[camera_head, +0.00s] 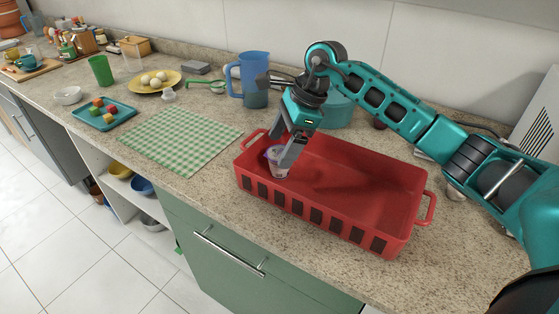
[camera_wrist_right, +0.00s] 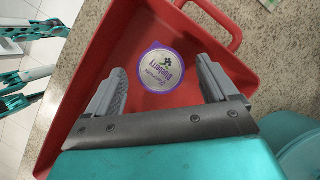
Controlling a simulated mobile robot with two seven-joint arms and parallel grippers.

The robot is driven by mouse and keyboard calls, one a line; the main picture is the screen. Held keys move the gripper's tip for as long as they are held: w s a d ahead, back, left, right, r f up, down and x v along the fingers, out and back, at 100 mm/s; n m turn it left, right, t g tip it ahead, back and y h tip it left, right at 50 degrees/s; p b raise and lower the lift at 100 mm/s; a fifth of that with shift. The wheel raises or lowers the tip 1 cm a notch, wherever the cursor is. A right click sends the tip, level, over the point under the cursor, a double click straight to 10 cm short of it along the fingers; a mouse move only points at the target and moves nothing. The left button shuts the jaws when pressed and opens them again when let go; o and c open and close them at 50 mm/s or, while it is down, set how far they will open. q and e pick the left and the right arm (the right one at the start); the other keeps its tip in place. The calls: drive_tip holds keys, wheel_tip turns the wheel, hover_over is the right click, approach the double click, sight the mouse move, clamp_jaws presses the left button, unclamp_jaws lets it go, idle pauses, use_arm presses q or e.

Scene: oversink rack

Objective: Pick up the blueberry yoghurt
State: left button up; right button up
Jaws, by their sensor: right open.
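The blueberry yoghurt (camera_head: 277,163) is a small cup with a purple-rimmed lid. It stands in the left end of the red basket (camera_head: 345,210). In the right wrist view the lid of the yoghurt (camera_wrist_right: 160,70) faces the camera, with purple print on it. My right gripper (camera_head: 288,155) reaches down into the basket at the cup. In the right wrist view its two fingers (camera_wrist_right: 164,85) are spread apart, with the lid between and just beyond them. I cannot tell whether a finger touches the cup. My left gripper is not in the head view.
The basket's walls and its left handle (camera_head: 250,140) are close to my right gripper. A blue pitcher (camera_head: 254,78) and a teal pot (camera_head: 337,110) stand behind the basket. A green checkered cloth (camera_head: 180,138) lies flat to the left.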

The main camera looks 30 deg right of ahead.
sight(280, 153)
drive_tip(key=x, duration=0.5)
drive_tip(key=shift+s+d+f+p, duration=0.1)
drive_tip(key=shift+d+f+p, duration=0.15)
drive_tip(key=shift+d+p, duration=0.05)
drive_tip(key=c, duration=1.1)
drive_tip(key=shift+r, duration=0.15)
drive_tip(key=shift+c, duration=0.2)
